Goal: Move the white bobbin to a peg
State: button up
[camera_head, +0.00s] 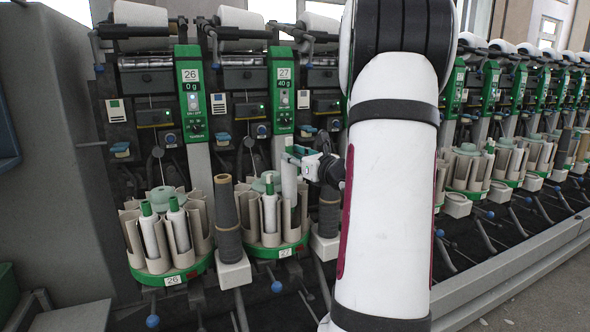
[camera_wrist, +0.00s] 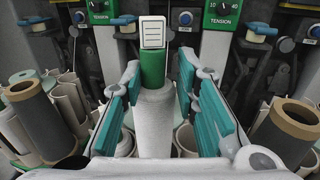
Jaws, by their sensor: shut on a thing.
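The white bobbin with a green top (camera_wrist: 155,110) stands upright between the teal finger pads of my gripper (camera_wrist: 158,85) in the wrist view. My gripper is shut on it near its upper part. In the head view the white bobbin (camera_head: 289,182) is over the round magazine numbered 27 (camera_head: 278,250), with my gripper (camera_head: 292,155) at its top. Another white bobbin with a green top (camera_head: 269,212) stands in the same magazine. No bare peg is clearly visible.
Magazine 26 (camera_head: 172,272) holds two white bobbins with green tops. A dark grey tube (camera_head: 228,222) stands between the magazines, and another dark tube (camera_head: 329,212) stands right of magazine 27. Green control panels (camera_head: 283,98) rise behind. My arm hides the middle of the row.

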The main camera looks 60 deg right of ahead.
notch_tip(320, 180, up, 8)
jog(key=shift+r+p, duration=0.2)
jog(key=shift+p, duration=1.05)
notch_tip(320, 180, up, 3)
jog(key=p, duration=0.9)
jog(key=shift+f+p, duration=0.2)
jog(key=shift+p, duration=1.05)
